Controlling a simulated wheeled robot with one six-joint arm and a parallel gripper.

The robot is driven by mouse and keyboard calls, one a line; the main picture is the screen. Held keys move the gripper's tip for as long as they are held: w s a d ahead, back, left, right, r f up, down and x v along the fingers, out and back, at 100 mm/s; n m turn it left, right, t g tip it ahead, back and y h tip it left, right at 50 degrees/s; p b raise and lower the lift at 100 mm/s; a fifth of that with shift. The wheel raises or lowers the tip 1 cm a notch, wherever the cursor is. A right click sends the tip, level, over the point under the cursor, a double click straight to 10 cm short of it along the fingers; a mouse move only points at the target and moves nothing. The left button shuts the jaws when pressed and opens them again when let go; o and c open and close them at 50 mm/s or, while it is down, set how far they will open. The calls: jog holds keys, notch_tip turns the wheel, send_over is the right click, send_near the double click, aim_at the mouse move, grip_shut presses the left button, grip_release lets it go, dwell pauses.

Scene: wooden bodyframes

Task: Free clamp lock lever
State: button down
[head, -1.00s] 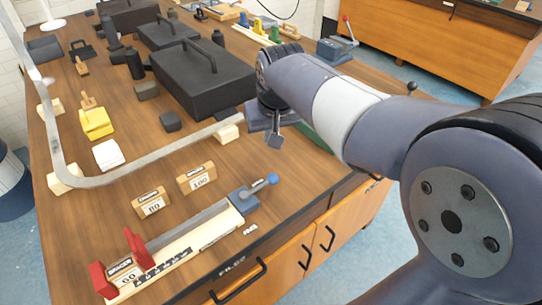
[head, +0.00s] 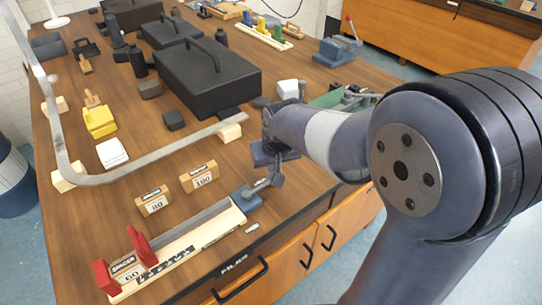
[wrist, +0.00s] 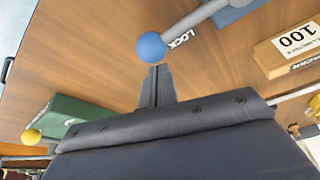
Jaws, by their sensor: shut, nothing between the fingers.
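The lock lever ends in a blue ball knob (wrist: 151,47), with its grey arm (wrist: 196,17) running up and right in the wrist view. The word LOCK is on the bench beside it. In the head view the clamp's blue base (head: 246,199) sits at the right end of the ruled fixture, and my gripper covers the knob. My gripper (wrist: 158,70) is shut and empty, its fingertips right beside the knob in the wrist view. I cannot tell whether they touch it. The gripper (head: 275,181) also shows at the lever's end in the head view.
Two wooden spacer blocks, 80 (head: 153,200) and 100 (head: 199,177), stand behind the fixture (head: 190,245), where a 60 spacer (head: 127,268) sits between red jaws. A bent metal strip (head: 140,172) crosses the bench. A green device (wrist: 85,112) with a yellow knob lies nearby.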

jog(key=shift+s, duration=0.1)
dwell(0.4)
jog(key=shift+s+d+m, duration=0.2)
jog(key=shift+m, duration=0.2)
